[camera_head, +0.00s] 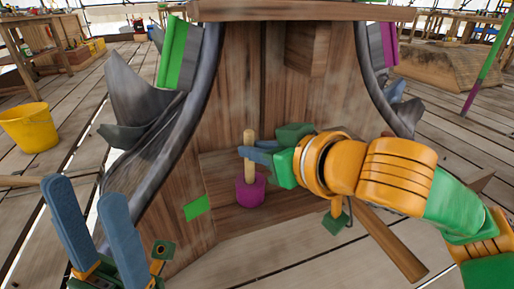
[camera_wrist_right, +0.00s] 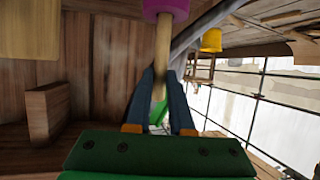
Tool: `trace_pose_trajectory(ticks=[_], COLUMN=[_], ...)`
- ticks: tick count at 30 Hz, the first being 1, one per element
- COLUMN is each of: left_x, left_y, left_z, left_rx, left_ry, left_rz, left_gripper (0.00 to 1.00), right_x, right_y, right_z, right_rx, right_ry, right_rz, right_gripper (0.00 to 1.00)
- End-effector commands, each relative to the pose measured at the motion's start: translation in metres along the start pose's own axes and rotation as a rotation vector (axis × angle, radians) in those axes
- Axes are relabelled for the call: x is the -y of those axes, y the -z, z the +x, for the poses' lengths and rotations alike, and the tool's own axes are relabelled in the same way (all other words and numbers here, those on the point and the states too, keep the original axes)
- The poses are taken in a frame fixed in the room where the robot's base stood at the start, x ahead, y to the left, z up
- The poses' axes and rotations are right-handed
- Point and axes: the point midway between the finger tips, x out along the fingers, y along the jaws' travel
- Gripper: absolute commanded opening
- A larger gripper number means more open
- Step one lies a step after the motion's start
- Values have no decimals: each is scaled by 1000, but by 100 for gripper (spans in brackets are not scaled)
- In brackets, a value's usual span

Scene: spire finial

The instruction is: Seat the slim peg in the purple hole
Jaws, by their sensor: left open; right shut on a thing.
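The slim peg (camera_head: 249,140) is a pale wooden rod, standing about upright in the head view. Its lower end meets the top of the purple round socket (camera_head: 250,191); I cannot tell how deep it sits. In the right wrist view the peg (camera_wrist_right: 163,42) runs from between the blue fingers (camera_wrist_right: 161,85) to the purple socket (camera_wrist_right: 166,9) at the top edge. The hole is hidden. My left gripper (camera_head: 83,190) is open and empty at the lower left.
The purple socket stands on a wooden ledge (camera_head: 220,165) inside a wooden structure with curved grey ribs (camera_head: 200,85) on both sides. A green patch (camera_head: 197,207) marks its front. A yellow bucket (camera_head: 29,127) stands on the plank floor at left.

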Motion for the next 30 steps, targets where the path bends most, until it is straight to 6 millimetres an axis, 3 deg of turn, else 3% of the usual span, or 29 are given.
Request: trace_pose_trajectory(ticks=[30], left_x=[-1], left_y=[-4], left_z=[-27], left_rx=[0], left_ry=[0], left_rz=[0], left_gripper=[55], right_x=[0], right_y=[-25], right_z=[10], right_rx=[0], right_ry=[0], right_rz=[0], right_gripper=[0])
